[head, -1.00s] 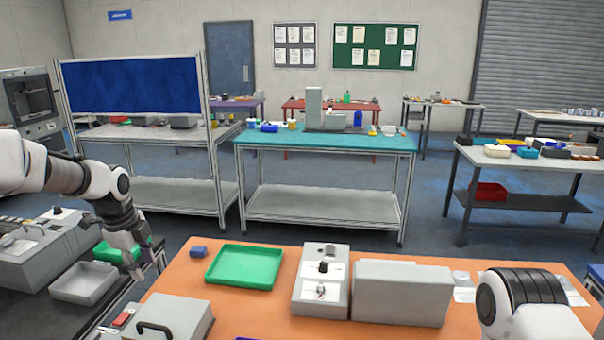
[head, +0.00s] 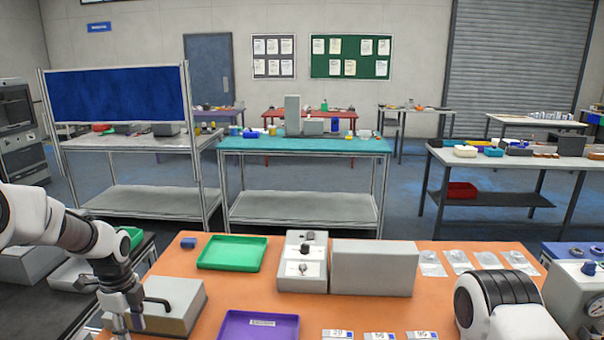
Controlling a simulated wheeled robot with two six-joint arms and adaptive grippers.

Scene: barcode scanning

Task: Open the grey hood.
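A grey box with a black bar handle (head: 155,302), which looks like the grey hood (head: 180,296), sits at the left end of the orange table. It looks closed. My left gripper (head: 122,328) points down at the hood's left side and covers part of it. Its fingertips run to the bottom edge of the picture, so I cannot tell whether they are open or touch the hood. My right arm shows at the lower right, but its gripper is out of view.
On the orange table (head: 230,300) stand a green tray (head: 232,252), a grey device with black knobs (head: 303,262), a plain grey box (head: 374,268), a purple tray (head: 258,327) and several labelled cards. A gauge unit (head: 578,300) stands at the right.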

